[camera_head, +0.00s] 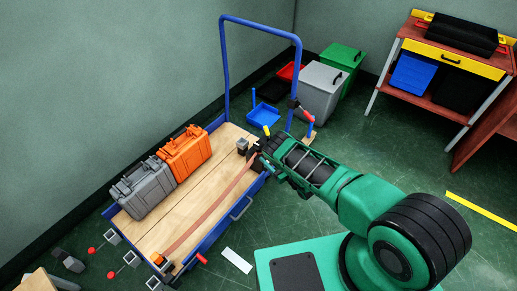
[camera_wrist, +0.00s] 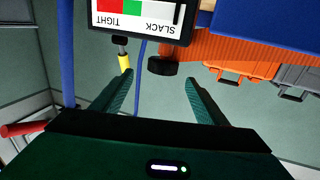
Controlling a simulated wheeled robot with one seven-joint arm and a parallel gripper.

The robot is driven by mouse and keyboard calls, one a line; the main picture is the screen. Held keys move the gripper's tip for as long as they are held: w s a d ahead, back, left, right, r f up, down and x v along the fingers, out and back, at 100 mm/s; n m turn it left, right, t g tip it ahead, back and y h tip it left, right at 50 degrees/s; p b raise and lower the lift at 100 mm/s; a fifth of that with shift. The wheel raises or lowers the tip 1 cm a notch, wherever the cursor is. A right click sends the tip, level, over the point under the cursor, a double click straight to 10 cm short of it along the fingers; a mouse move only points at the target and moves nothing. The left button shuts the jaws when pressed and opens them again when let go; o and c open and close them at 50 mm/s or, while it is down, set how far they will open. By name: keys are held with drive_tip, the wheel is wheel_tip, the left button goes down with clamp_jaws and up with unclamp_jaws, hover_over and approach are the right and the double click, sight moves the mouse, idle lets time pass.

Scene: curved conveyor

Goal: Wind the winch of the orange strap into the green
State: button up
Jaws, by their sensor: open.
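An orange-brown strap (camera_head: 215,212) lies slack-looking along the cart's wooden deck. Its near end meets an orange piece (camera_head: 160,260) at the deck's front corner. Its far end runs toward my gripper (camera_head: 268,160). In the wrist view a gauge (camera_wrist: 140,20) appears upside down, with red, green and white bands. Its black pointer is at the SLACK end, outside the green. A black knob (camera_wrist: 162,68) shows just beyond and between the open fingertips of my gripper (camera_wrist: 160,78). I cannot tell whether they touch. The winch body is mostly hidden by my arm in the head view.
A grey case (camera_head: 145,190) and an orange case (camera_head: 185,153) stand on the cart (camera_head: 135,228). A yellow-tipped lever (camera_wrist: 125,62) is beside my left-hand finger in the wrist view. The blue push handle (camera_head: 226,70) rises at the cart's far end. Bins (camera_head: 320,90) stand behind.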

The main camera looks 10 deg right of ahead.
sight(259, 147)
drive_tip(key=x, duration=1)
drive_tip(key=shift+s+a+f, duration=0.15)
drive_tip(key=shift+a, duration=0.2)
drive_tip(key=c, duration=1.1)
